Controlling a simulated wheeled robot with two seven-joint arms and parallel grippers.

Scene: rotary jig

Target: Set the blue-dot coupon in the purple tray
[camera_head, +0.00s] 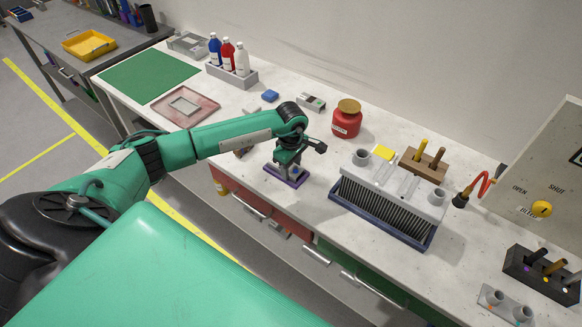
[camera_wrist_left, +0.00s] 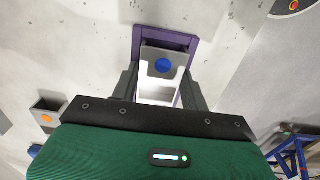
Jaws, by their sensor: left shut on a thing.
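The purple tray (camera_head: 273,171) lies near the front edge of the bench, under my left gripper (camera_head: 290,166). In the left wrist view the purple tray (camera_wrist_left: 193,42) frames the blue-dot coupon (camera_wrist_left: 152,54), a grey piece with a round blue dot. My left gripper (camera_wrist_left: 162,88) is shut on the coupon, one finger on each side of it. The coupon lies within the tray's outline in that view; I cannot tell whether it touches the tray floor. In the head view the gripper mostly hides the coupon. My right gripper is not in view.
A grey piece with an orange dot (camera_wrist_left: 45,112) stands to the left in the wrist view. A finned block in a dark blue tray (camera_head: 383,221) stands right of the purple tray. A red jar (camera_head: 346,123) stands behind. Bare bench lies between them.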

